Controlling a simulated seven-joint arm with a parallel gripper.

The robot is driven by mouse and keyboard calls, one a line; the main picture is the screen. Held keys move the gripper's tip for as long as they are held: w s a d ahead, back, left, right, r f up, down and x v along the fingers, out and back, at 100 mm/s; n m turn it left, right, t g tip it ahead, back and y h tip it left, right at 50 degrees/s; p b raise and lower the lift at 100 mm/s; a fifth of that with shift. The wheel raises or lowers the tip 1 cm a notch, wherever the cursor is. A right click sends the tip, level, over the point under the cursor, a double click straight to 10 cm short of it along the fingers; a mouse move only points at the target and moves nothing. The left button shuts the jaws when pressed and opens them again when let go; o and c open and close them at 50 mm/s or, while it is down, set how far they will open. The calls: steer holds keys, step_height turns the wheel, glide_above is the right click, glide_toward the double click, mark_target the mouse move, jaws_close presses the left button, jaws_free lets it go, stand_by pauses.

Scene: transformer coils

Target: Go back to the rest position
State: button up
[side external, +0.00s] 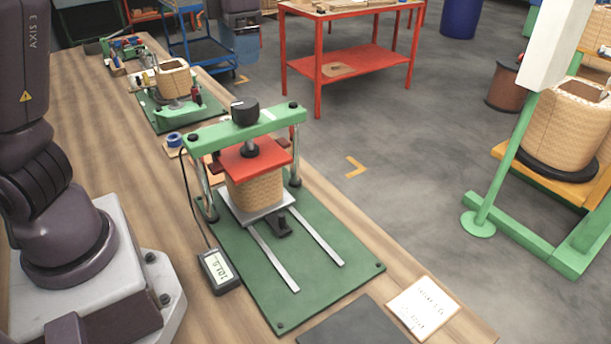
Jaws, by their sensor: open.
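My gripper is not in view; only parts of my arm show at the left. A green press (272,122) stands on a green base plate (335,240) on the wooden bench. Its red pressing plate (228,160) lies on top of a tan wound coil (255,192). The coil sits upright on a grey plate (232,212) between the press posts. Two pale rails (274,258) run from it towards the front. A black knob (245,111) tops the crossbar.
A handheld display (217,270) lies left of the press, wired to it. A note card (423,306) and dark mat (355,325) lie in front. Another coil (173,80) stands on a green fixture behind. A red table (350,60) and a green stand (505,165) are across the floor.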

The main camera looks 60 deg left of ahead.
steer(key=s+d+f+m+h, duration=0.15)
steer(key=d+m, duration=0.25)
steer(key=m, duration=0.6)
steer(key=s+d+f+m+h, duration=0.1)
steer(key=s+d+f+m, duration=0.2)
steer(key=m, duration=0.8)
steer(key=s+d+r+m+t+y, duration=0.1)
steer(key=s+d+r+m+t, duration=0.1)
steer(key=s+m, duration=0.3)
steer(key=s+d+r+m+t+y, duration=0.1)
steer(key=s+d+r+m+t, duration=0.1)
steer(key=m, duration=0.6)
steer(key=s+r+t, duration=0.1)
steer(key=s, duration=0.1)
steer(key=shift+s+d+r+m+t, duration=0.3)
steer(key=shift+s+d+r+m, duration=0.05)
steer(key=shift+d+m, duration=0.05)
